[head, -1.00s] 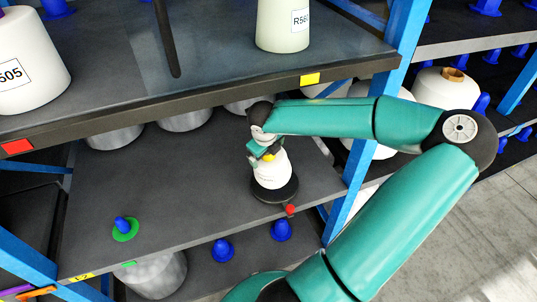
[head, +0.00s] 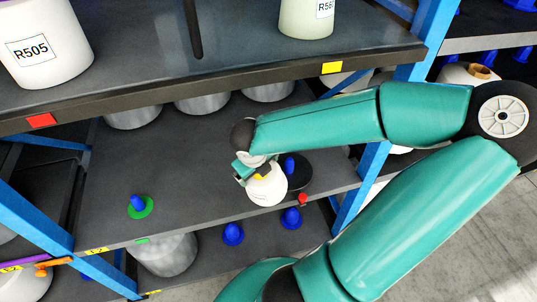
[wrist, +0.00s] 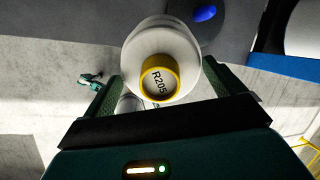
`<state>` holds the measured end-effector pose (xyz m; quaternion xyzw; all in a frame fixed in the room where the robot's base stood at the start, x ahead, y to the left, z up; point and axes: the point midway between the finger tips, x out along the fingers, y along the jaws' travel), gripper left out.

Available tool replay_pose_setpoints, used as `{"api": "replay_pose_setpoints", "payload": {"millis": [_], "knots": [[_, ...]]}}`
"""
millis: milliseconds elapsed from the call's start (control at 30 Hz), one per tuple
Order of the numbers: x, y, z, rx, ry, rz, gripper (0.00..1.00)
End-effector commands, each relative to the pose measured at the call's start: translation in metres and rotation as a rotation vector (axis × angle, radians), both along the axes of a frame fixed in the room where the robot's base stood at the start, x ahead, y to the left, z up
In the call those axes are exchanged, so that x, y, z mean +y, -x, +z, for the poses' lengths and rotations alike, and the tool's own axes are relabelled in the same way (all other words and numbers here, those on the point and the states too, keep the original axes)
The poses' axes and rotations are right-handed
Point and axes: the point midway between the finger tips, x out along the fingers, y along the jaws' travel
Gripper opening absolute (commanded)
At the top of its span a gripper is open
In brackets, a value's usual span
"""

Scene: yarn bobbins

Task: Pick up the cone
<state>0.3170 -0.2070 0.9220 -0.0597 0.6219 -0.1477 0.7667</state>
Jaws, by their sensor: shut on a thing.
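The cone is a white yarn bobbin (head: 268,190) with a yellow core end. In the wrist view the cone (wrist: 165,42) shows the label R205 on that core. My gripper (head: 256,174) is shut on the cone near its yellow end, with one finger on each side; the wrist view also shows the gripper (wrist: 163,88). The cone is off its peg, in front of and to the left of a black disc (head: 302,172) with a blue peg (head: 290,165). It hangs at the front edge of the middle shelf (head: 190,190).
A green disc with a blue peg (head: 139,206) stands at the left of the middle shelf. The upper shelf edge (head: 200,82) and a blue post (head: 365,180) are close to my arm. Large bobbins, such as R505 (head: 45,50), stand above.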

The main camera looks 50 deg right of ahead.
Motion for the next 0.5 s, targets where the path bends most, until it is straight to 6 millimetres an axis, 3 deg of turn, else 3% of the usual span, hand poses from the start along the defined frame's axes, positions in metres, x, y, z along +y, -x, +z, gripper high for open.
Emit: {"api": "replay_pose_setpoints", "payload": {"millis": [133, 500], "knots": [[0.020, 0.004, 0.000, 0.000, 0.002, 0.003, 0.29], [0.051, 0.010, 0.014, 0.040, -0.199, 0.001, 0.29]]}}
